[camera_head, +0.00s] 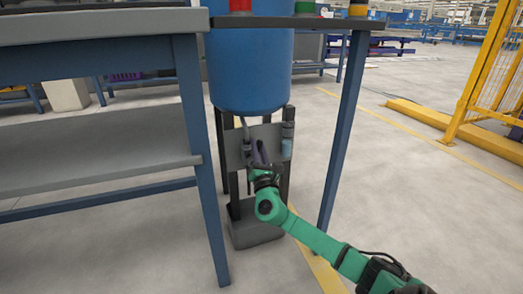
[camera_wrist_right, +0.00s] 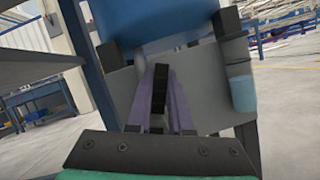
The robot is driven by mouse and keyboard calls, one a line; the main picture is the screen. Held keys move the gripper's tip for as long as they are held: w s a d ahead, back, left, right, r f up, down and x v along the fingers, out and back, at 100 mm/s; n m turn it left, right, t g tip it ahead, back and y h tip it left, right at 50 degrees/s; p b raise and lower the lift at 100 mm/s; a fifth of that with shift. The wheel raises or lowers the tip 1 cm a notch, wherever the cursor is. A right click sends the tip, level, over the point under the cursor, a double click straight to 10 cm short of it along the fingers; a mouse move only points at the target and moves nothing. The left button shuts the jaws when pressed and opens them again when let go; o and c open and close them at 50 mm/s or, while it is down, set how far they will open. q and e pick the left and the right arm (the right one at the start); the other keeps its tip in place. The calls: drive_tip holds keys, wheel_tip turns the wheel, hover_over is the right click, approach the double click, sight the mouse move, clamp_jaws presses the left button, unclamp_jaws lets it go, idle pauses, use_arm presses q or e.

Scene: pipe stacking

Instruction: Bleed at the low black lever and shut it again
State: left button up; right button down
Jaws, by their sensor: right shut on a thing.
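The black lever (camera_wrist_right: 160,88) stands upright in the right wrist view, between the two purple fingers of my right gripper (camera_wrist_right: 160,110). The right gripper is shut on it. In the head view my right gripper (camera_head: 258,152) is in front of the grey plate (camera_head: 233,143) below the blue tank (camera_head: 250,72), and the lever is mostly hidden by the fingers there. My green right arm reaches in from the lower right. The lever's lower end and its valve are hidden behind the gripper in the wrist view. My left gripper is not in view.
A grey bench (camera_head: 95,172) with blue legs stands close on the left. A blue table leg (camera_head: 343,140) stands right of the tank. A grey block (camera_head: 252,230) is on the floor under the plate. A small teal cylinder (camera_head: 287,147) sits at the plate's right. Open floor lies to the right.

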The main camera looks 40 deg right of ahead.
drive_tip(key=shift+w+a+n+t+y, duration=0.1)
drive_tip(key=shift+a+n+t+y, duration=0.35)
drive_tip(key=shift+n, duration=0.6)
drive_tip(key=shift+w+a+n+t+y, duration=0.15)
drive_tip(key=shift+a+n+y, duration=0.15)
drive_tip(key=shift+n+y, duration=0.55)
drive_tip(key=shift+w+a+n+t+y, duration=0.1)
drive_tip(key=shift+a+n+t+y, duration=0.2)
drive_tip(key=shift+n, duration=1)
drive_tip(key=c, duration=0.8)
unclamp_jaws()
drive_tip(key=shift+r, duration=0.1)
drive_tip(key=shift+s, duration=0.1)
